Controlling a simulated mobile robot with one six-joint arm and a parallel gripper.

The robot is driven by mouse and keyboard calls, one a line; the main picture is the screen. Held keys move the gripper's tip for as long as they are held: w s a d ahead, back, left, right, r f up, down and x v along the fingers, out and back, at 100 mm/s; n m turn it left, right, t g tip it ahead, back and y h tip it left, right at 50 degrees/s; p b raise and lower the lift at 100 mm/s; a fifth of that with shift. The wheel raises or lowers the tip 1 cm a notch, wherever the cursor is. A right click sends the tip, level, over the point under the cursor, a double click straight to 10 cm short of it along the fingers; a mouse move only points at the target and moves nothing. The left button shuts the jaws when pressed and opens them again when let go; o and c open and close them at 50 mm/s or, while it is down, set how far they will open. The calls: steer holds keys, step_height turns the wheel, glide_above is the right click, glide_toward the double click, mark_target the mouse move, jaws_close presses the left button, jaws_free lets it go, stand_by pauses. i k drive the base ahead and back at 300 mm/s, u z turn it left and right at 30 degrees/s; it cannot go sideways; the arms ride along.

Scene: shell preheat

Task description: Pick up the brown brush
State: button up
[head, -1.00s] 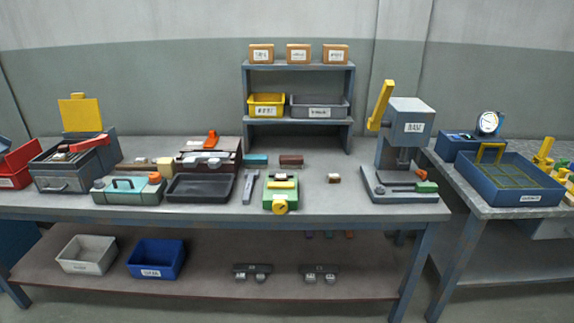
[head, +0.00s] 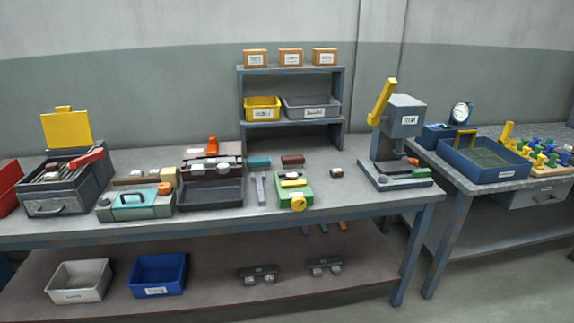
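A dark reddish-brown oblong block (head: 293,159) lies at the back of the workbench, just in front of the shelf rack. It is the likeliest brown brush, but its bristles are too small to make out. A similar teal block (head: 259,161) lies to its left. A small brown-and-white piece (head: 336,172) lies to its right, apart from it. My gripper is not in view.
The workbench (head: 370,203) carries a green fixture with a yellow knob (head: 295,192), a dark tray (head: 210,193), a grey lever tool (head: 258,188) and a press (head: 402,130). The shelf rack (head: 291,70) stands behind.

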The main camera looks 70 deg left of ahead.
mark_target(292, 160)
steer(key=k, duration=0.95)
steer(key=u, duration=2.4)
steer(key=i, duration=0.4)
steer(key=u, duration=0.05)
